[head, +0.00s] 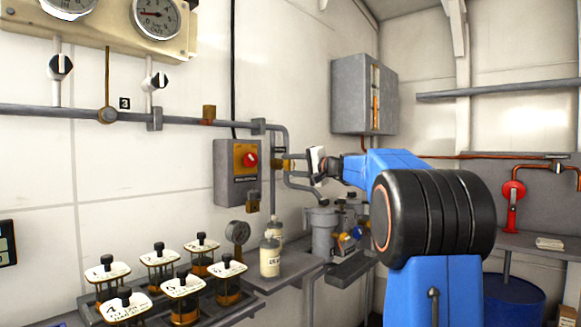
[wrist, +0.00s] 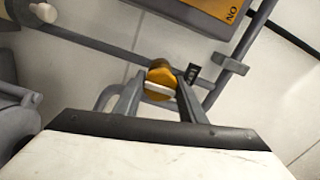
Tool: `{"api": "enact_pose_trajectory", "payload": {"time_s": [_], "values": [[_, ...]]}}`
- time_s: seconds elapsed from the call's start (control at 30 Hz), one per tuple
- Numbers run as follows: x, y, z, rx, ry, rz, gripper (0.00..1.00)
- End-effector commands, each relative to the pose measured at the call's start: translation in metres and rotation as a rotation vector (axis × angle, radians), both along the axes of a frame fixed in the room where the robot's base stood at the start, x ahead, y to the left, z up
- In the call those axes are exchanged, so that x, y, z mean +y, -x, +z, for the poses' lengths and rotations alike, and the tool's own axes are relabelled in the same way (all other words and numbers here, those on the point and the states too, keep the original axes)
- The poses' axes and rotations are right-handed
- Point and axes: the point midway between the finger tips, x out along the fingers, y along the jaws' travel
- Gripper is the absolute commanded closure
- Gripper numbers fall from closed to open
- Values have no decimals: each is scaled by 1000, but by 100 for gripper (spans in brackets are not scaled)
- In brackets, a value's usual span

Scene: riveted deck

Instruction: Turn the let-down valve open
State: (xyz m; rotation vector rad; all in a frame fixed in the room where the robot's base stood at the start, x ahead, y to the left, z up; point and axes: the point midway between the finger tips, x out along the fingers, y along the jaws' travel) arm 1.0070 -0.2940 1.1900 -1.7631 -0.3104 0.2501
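The valve in front of my gripper, which I take to be the let-down valve, is a brass-yellow knob (wrist: 161,75) with a pale bar across its face. In the head view its brass body (head: 287,165) shows on the grey pipework right of the switch box, partly hidden by my gripper (head: 304,162). In the wrist view the fingers of my gripper (wrist: 160,84) are apart, one on each side of the knob. The bar lies across between them. A small gap seems to show at the right finger; contact is not clear.
A grey switch box (head: 231,173) with a red knob is left of the valve. A dark tag (wrist: 191,72) sits beside the valve. Below stand a grey canister (head: 322,232), a bottle (head: 270,258) and several labelled sample holders on the bench. A wall cabinet (head: 358,95) hangs above right.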

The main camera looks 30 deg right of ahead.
Motion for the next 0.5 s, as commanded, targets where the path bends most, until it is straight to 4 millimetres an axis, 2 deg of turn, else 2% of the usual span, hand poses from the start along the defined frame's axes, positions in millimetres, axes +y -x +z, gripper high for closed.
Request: {"api": "enact_pose_trajectory", "payload": {"time_s": [0.03, 0.07, 0.1, 0.37, 0.5], "values": [[0, 0, -3, 4, 1, 1, 54], [0, 0, -3, 4, 1, 1, 46], [0, 0, -2, 3, 0, 0, 45], [0, 0, -1, 1, -1, 1, 45], [-3, 7, -1, 1, -1, -1, 45]]}}
